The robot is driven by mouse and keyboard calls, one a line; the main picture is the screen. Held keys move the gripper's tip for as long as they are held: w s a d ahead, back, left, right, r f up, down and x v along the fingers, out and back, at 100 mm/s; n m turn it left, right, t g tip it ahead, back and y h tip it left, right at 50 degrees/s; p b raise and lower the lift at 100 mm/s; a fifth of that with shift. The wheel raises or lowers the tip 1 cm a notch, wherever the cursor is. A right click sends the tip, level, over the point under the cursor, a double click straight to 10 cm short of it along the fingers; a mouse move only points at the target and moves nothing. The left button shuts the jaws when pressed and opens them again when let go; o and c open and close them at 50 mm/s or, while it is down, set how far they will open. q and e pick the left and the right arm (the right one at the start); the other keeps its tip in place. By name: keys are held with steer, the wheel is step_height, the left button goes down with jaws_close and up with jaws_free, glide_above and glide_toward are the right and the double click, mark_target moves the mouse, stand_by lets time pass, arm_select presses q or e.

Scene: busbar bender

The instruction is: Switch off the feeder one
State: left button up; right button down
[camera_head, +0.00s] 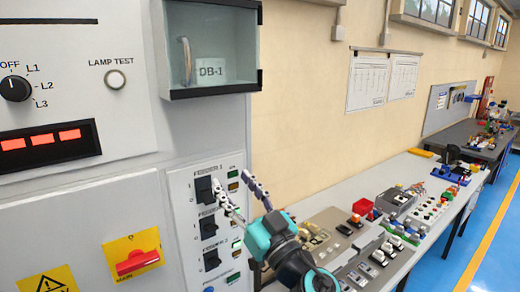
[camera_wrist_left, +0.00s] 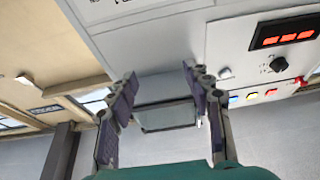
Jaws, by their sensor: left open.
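The feeder one switch (camera_head: 203,189) is a black rocker or toggle at the top of a column of three on the white feeder panel (camera_head: 180,212). Its exact position is too small to tell. My left gripper (camera_head: 232,179) is open and empty in front of this panel. One finger is close beside the feeder one switch in the picture, and the other is off to the right past the panel's edge. I cannot tell whether the finger touches the switch. Both spread fingers show in the left wrist view (camera_wrist_left: 159,72); the feeder switch cannot be made out there. My right gripper is not in view.
Two more black switches (camera_head: 209,227) sit below. A glass-fronted box marked DB-1 (camera_head: 220,60) juts out above. A red main handle (camera_head: 137,262) on a yellow plate is at lower left. A bench (camera_head: 330,215) with several parts stands to the right.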

arm_select(q)
steer(key=s+a+f+m+g+h+b, duration=0.1)
steer(key=s+a+f+g, duration=0.15)
steer(key=a+f, duration=0.4)
steer(key=s+a+f+m+g+h+b, duration=0.1)
steer(key=a+f+g+h+b, duration=0.2)
steer(key=f, duration=0.7)
steer(key=s+a+f+m+g, duration=0.1)
steer(key=a+f+m+g, duration=0.15)
steer(key=a+f, duration=0.45)
steer(key=s+d+f+m+g+h+b, duration=0.1)
steer(key=s+f+h, duration=0.3)
steer(key=f, duration=0.7)
steer(key=s+d+f+m+g+h+b, duration=0.1)
steer(key=s+d+f+h+b, duration=0.2)
steer(key=f, duration=0.8)
steer(key=s+h, duration=0.2)
steer(key=s, duration=0.2)
steer(key=shift+s+f+m+g+b, duration=0.25)
steer(key=shift+s+m+g+b, duration=0.1)
steer(key=shift+s+g+b, duration=0.05)
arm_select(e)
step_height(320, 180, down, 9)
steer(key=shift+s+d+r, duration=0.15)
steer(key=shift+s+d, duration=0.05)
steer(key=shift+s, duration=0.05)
